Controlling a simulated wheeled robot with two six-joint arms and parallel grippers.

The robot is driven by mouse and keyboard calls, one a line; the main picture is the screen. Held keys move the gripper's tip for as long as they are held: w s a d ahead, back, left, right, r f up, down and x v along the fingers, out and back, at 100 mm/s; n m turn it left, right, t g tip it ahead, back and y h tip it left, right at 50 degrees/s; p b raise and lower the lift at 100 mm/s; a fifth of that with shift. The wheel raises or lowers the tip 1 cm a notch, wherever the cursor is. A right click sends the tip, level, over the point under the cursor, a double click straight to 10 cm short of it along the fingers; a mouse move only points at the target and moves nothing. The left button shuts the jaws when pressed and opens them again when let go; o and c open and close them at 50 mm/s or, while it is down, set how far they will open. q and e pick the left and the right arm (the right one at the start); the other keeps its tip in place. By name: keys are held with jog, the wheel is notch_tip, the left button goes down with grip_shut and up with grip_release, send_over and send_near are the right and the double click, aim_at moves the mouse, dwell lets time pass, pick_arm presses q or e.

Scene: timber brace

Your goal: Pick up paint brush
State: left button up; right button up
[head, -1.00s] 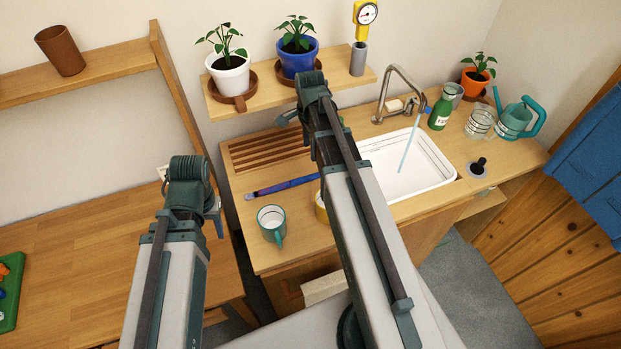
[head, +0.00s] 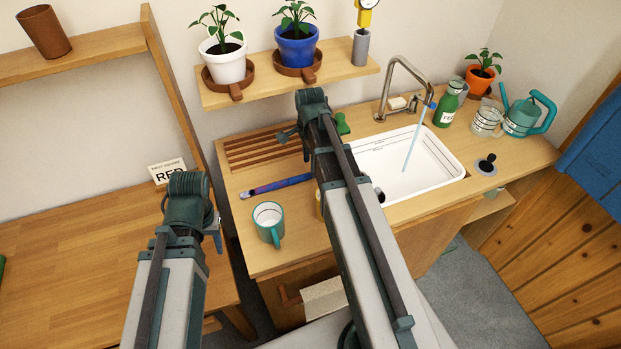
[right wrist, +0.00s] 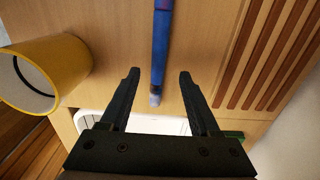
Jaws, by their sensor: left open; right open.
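The paint brush, a slim stick with a blue-purple handle (head: 275,187), lies flat on the wooden counter between the slatted rack and the teal mug. It also shows in the right wrist view (right wrist: 160,45), coming from the top edge with its greyish end between my fingertips. My right gripper (right wrist: 159,75) is open, its two dark fingers on either side of that end; I cannot tell how far above it they are. In the head view my right arm hides that gripper. My left gripper (head: 216,232) is mostly hidden by its own wrist, left of the counter.
A teal mug (head: 268,220) stands at the counter's front left. A yellow mug (right wrist: 45,72) is close to my right gripper's left finger. A slatted wooden rack (head: 262,150) lies behind the brush. The white sink (head: 430,170) is to the right. Potted plants stand on the shelf (head: 345,80).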

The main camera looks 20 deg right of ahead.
notch_tip(320, 180, down, 4)
jog(key=b, duration=0.3)
jog(key=shift+s, duration=0.1)
jog(key=shift+r, duration=0.15)
jog(key=shift+c, duration=0.3)
grip_shut()
